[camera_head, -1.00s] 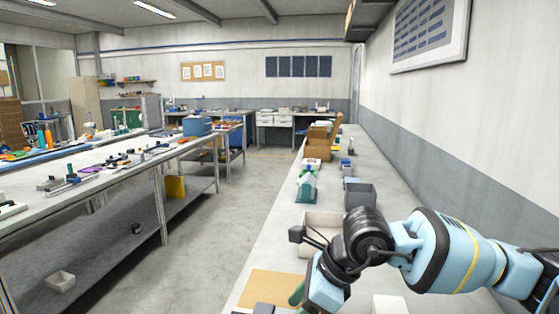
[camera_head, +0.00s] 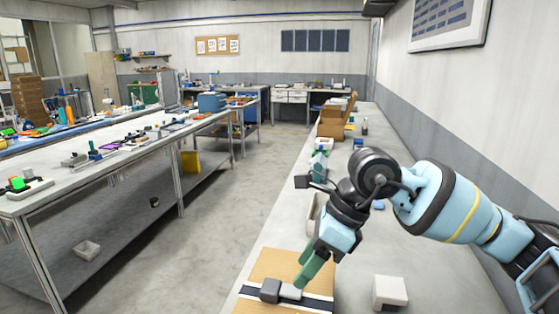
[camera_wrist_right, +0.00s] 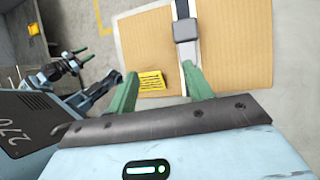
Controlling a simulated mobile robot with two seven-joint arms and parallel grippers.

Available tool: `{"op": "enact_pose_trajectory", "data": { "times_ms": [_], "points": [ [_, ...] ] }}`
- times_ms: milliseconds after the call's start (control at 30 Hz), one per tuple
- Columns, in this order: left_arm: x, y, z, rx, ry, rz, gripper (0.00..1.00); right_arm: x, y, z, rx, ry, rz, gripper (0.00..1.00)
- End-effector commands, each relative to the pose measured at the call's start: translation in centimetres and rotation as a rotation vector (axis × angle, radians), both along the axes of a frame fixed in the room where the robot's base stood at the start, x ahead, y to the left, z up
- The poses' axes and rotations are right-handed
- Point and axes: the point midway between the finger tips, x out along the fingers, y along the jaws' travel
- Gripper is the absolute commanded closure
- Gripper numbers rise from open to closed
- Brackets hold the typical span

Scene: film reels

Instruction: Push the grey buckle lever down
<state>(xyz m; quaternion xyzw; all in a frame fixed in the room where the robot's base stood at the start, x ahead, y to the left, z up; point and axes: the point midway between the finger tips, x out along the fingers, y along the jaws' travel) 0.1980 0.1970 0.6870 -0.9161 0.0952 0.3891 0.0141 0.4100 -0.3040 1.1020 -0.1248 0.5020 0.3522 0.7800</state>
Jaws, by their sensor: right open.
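A tan board (camera_head: 265,265) lies at the near end of the right bench, with a dark strap across it. On the strap are a dark grey buckle block (camera_head: 270,290) and a lighter grey lever (camera_head: 291,292) beside it. In the wrist view the block (camera_wrist_right: 187,30) and the pale lever strip (camera_wrist_right: 187,70) line up towards my right gripper. My right gripper (camera_head: 312,268) is open, its green fingers just above the lever. In the wrist view, one finger of this gripper (camera_wrist_right: 160,86) overlaps the lever's near end; contact cannot be told. My left gripper (camera_wrist_right: 80,54) seems to show small at the left.
A white and grey box (camera_head: 390,292) stands on the bench right of the board. A pale bin (camera_head: 314,212), partly hidden by my arm, and cardboard boxes (camera_head: 331,122) stand farther back. A yellow label (camera_wrist_right: 151,81) shows by the board's edge in the wrist view.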

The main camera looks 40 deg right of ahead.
Motion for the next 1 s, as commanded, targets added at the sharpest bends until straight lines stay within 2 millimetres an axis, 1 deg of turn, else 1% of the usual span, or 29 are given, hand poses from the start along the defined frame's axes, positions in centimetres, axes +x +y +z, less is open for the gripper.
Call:
{"op": "enact_pose_trajectory", "data": {
  "times_ms": [100, 267, 500, 733, 1000],
  "points": [
    [0.1, 0.0, 0.1, -0.001, -0.003, 0.000, 0.49, -0.7, 1.7, 0.7, 0.122, 0.021, 0.019, 0.49],
    [0.2, 0.0, 0.3, -0.001, -0.007, 0.000, 0.49, -1.6, 3.7, 2.2, 0.289, 0.054, 0.032, 0.49],
    [0.3, 0.0, 0.4, -0.002, -0.010, 0.000, 0.49, -2.5, 6.1, 5.1, 0.540, 0.103, 0.020, 0.49],
    [0.3, 0.0, 0.5, -0.002, -0.010, 0.000, 0.49, -2.8, 7.5, 8.3, 0.775, 0.158, -0.026, 0.49],
    [0.2, 0.0, 0.4, -0.001, -0.008, 0.000, 0.49, -2.2, 7.8, 12.3, 1.037, 0.226, -0.123, 0.49]
  ]
}}
